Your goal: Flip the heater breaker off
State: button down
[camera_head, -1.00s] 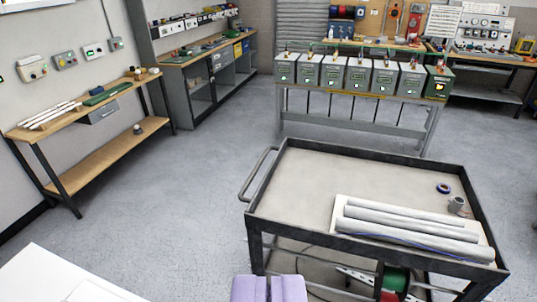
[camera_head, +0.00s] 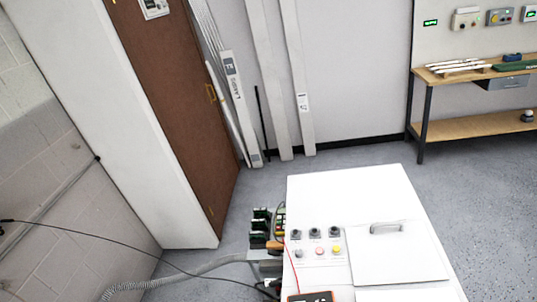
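I cannot make out which item is the heater breaker. Wall control boxes (camera_head: 467,18) are at the upper right, beside a small green-lit box (camera_head: 430,22). Their labels are too small to read. My gripper does not show in this view.
A workbench (camera_head: 440,75) stands at the right wall. A brown door (camera_head: 170,90) and several long pale strips (camera_head: 270,80) stand at the back left. A grey corrugated hose (camera_head: 190,275) and a black cable (camera_head: 130,250) run at the lower left. Open floor lies behind the cabinet.

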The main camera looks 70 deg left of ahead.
aim_at(271, 253)
jog(key=k+u, duration=0.45)
jog(key=k+j+u, duration=0.1)
jog(key=k+u, duration=0.35)
jog(key=k, duration=0.15)
jog(key=k+j, duration=0.2)
jog(key=k, duration=0.2)
jog(key=k+j+u, duration=0.1)
jog(key=k, duration=0.35)
jog(key=k+j, duration=0.3)
jog(key=i+j, duration=0.1)
jog(key=i, duration=0.6)
jog(key=i+j, duration=0.1)
jog(key=i, duration=0.6)
jog(key=i+j+z, duration=0.1)
jog(key=i, duration=0.6)
jog(key=i+j, duration=0.15)
jog(key=i, duration=0.6)
